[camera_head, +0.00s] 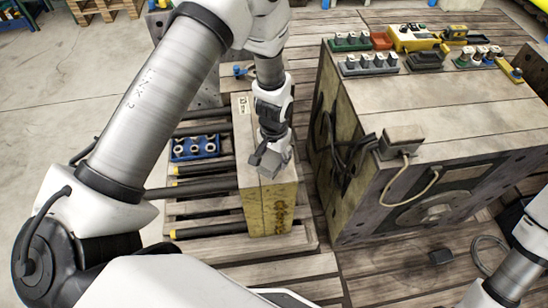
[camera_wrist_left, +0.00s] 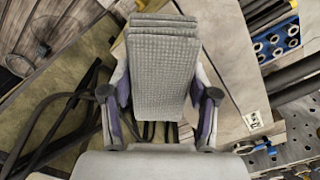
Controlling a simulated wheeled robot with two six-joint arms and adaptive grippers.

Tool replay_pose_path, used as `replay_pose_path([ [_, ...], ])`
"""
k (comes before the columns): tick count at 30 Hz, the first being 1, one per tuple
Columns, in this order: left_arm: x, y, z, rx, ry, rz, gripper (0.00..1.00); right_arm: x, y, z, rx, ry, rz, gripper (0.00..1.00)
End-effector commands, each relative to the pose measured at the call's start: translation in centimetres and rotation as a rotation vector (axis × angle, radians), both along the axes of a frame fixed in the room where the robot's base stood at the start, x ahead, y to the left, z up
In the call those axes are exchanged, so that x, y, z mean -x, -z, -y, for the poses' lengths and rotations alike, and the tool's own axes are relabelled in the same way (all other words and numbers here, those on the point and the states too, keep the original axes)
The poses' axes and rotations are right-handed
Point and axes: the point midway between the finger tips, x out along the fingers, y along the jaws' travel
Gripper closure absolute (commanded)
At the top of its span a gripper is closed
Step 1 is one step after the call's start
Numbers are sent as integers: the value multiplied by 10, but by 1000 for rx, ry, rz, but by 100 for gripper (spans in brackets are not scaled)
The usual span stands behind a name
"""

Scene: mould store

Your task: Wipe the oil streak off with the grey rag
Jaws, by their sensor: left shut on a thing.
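My left gripper (camera_head: 268,153) points down over the narrow mould block (camera_head: 247,142), which has a pale top and yellowish end with dark markings. It is shut on the grey rag (camera_head: 274,164), a folded, waffle-textured pad. The rag fills the middle of the left wrist view (camera_wrist_left: 162,65) between the two fingers. It is over or on the block's top; I cannot tell whether it touches. I cannot make out the oil streak in either view; the rag and gripper hide part of the top. My right gripper is out of view; only part of that arm shows at lower right.
A large mould (camera_head: 430,125) stands close on the right, with cables and a connector (camera_head: 402,142) on its side. Trays of small parts (camera_head: 368,63) and a yellow case (camera_head: 414,38) sit on top. A blue tray (camera_head: 195,147) and dark rods (camera_head: 205,188) lie left of the block.

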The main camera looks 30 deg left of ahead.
Motion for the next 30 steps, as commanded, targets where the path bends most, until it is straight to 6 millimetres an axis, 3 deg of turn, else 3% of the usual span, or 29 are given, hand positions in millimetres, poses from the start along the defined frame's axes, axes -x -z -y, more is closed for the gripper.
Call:
replay_pose_path([
  [7,0,-24,0,0,0,0,79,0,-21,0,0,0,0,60],
  [26,-1,-26,0,-1,0,1,79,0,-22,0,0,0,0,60],
  [30,-15,-58,16,-11,-10,7,79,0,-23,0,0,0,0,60],
])
